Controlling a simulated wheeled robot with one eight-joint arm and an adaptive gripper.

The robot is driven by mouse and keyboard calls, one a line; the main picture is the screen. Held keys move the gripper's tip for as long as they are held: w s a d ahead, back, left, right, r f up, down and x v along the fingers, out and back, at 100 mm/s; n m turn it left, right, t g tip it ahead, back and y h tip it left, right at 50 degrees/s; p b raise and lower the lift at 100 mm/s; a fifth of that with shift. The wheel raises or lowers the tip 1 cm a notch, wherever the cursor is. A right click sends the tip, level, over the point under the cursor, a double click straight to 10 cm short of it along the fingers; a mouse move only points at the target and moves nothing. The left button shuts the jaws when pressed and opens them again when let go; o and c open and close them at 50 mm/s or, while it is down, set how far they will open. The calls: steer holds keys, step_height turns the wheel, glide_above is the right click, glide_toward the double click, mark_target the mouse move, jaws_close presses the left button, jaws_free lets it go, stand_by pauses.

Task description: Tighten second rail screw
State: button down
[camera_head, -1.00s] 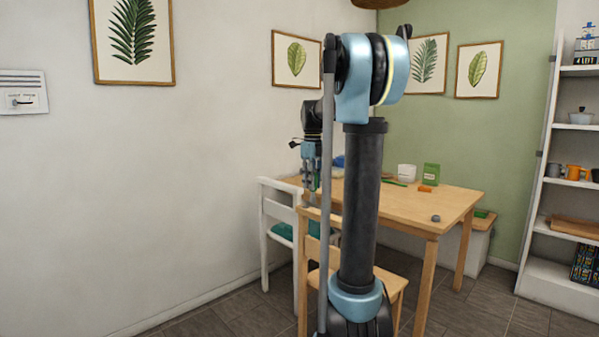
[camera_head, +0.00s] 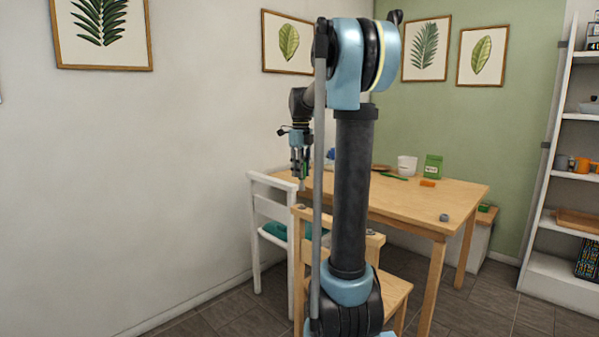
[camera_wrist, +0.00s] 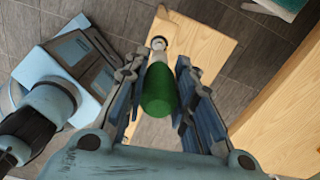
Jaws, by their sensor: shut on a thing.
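My gripper (camera_head: 300,168) is shut on a screwdriver with a green handle (camera_wrist: 160,92), which points away from the wrist camera between my fingers. A round grey metal piece (camera_wrist: 158,43) shows just past the handle; I cannot tell if it is the screwdriver's collar or a screw head. In the head view the tool hangs upright just above the left end of the wooden chair's back rail (camera_head: 335,222). Small grey spots sit near the rail's left end (camera_head: 302,206) and right end (camera_head: 370,232); they look like screws. Contact with the tip is unclear.
A wooden table (camera_head: 440,205) behind holds a white pot (camera_head: 407,165), a green box (camera_head: 433,167), an orange block (camera_head: 428,183) and a grey knob (camera_head: 444,217). A white chair (camera_head: 256,235) stands close at the left. A shelf (camera_head: 565,215) is at the right.

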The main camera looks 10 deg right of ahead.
mark_target(301, 185)
steer(key=shift+f, duration=2.45)
steer(key=shift+s+f, duration=0.1)
steer(key=shift+f, duration=0.7)
stand_by(0.3)
steer(key=shift+d+m, duration=0.1)
steer(key=shift+m, duration=1.7)
steer(key=shift+d+m, duration=0.1)
steer(key=shift+m, duration=1.6)
